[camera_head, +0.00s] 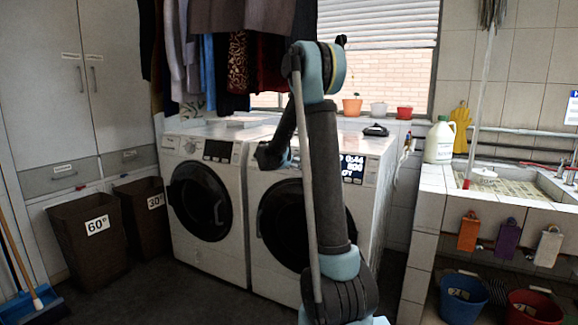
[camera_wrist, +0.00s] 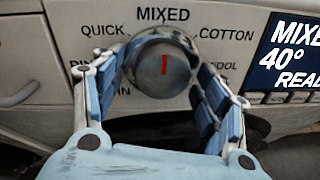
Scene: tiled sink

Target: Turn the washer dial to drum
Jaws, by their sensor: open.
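The washer dial (camera_wrist: 164,68) is a round metallic knob with a red mark, seen in the wrist view. The mark points straight up at the word MIXED. QUICK is at the upper left and COTTON at the upper right; lower labels are partly hidden by the fingers. My gripper (camera_wrist: 160,66) is open with a blue-padded finger on each side of the dial. I cannot tell whether they touch it. The display (camera_wrist: 290,55) reads MIXED, 40° and a cut-off READ. In the head view my arm reaches the right washer (camera_head: 260,258) and hides its dial.
A second washer (camera_head: 208,252) stands close on the left. Brown baskets (camera_head: 85,255) stand further left. Clothes (camera_head: 215,60) hang above the washers. A tiled sink counter (camera_head: 433,185) with a white jug (camera_head: 440,140) is at the right. A black object (camera_head: 376,130) lies on the right washer's top.

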